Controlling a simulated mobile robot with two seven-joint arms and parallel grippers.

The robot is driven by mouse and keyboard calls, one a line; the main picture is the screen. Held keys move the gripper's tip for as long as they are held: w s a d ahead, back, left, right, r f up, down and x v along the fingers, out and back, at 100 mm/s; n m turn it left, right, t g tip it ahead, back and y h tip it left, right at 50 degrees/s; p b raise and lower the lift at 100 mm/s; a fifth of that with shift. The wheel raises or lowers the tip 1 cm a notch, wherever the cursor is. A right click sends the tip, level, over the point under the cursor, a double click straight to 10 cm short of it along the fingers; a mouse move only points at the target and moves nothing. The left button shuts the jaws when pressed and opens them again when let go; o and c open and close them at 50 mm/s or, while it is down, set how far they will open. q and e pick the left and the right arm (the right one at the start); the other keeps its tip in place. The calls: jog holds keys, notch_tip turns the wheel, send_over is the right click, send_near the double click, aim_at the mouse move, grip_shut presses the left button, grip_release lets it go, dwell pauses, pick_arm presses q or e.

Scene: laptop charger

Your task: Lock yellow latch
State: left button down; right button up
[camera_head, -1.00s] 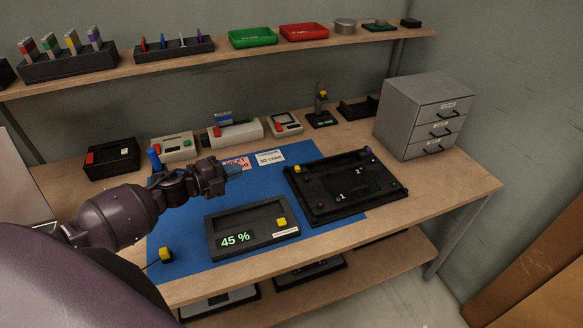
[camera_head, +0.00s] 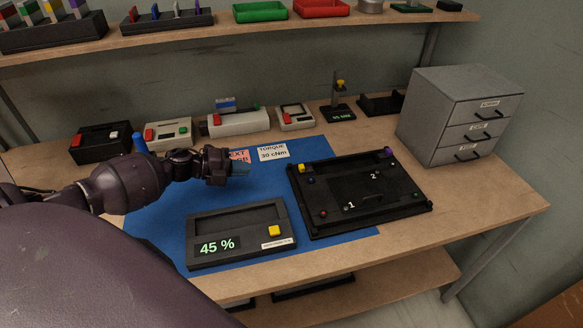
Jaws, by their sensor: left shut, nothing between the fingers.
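A yellow latch (camera_head: 303,168) sits at the back left corner of a black open laptop-like tray (camera_head: 322,225) on the right part of the blue mat. A purple latch (camera_head: 389,152) is at the tray's back right corner. Small screw-like dots and the marks 1 and 2 show inside the tray. My left gripper (camera_head: 240,169) is shut and empty, above the mat to the left of the yellow latch and apart from it. My right gripper is not in view.
A black device (camera_head: 203,224) reading 45 %, with a yellow button (camera_head: 274,231), lies in front of my left gripper. A grey drawer cabinet (camera_head: 420,125) stands at the right. Several small devices line the back of the table. A shelf (camera_head: 110,45) runs above.

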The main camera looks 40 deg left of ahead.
aim_at(299, 168)
pick_arm(q)
jog(key=shift+w+d+f, duration=0.15)
jog(key=shift+w+d, duration=0.15)
jog(key=shift+w, duration=0.05)
jog(key=x, duration=0.7)
jog(key=r+x, duration=0.1)
jog(key=x, duration=0.3)
jog(key=shift+w+d+f, duration=0.15)
jog(key=shift+w+d, duration=0.1)
jog(key=shift+w, duration=0.15)
jog(key=shift+w+d, duration=0.4)
jog(key=shift+w, duration=0.1)
